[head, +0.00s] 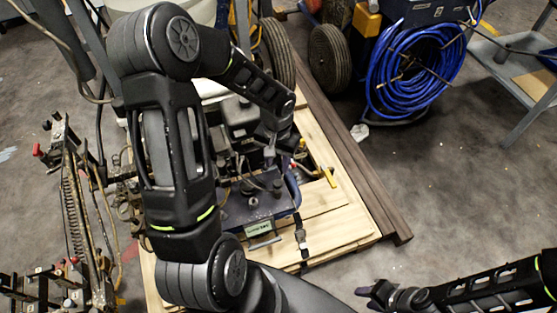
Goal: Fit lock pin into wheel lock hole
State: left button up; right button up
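The line striper (258,205) stands on a wooden pallet (325,215), partly covered by my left arm. My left arm reaches up and bends over the machine. My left gripper (271,146) points down among its dark parts near the pallet's middle. Its fingers are small and dark against the machine, so I cannot tell whether they are open or hold anything. My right gripper (370,292) is low at the right, over bare floor, apart from the machine; its finger gap is unclear. I cannot make out the lock pin or the wheel lock hole.
Dark planks (350,160) lie along the pallet's right side. A blue hose coil (415,70) and a black tyre (330,58) stand behind. A rig with levers (75,215) is at left. A grey cart (510,75) is at upper right. Floor at right is clear.

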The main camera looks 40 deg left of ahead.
aim_at(277, 183)
pick_arm(q)
jog(key=shift+f, duration=0.15)
notch_tip(277, 183, down, 10)
jog(key=b, duration=0.8)
dwell(0.4)
jog(key=shift+c, duration=0.2)
grip_shut()
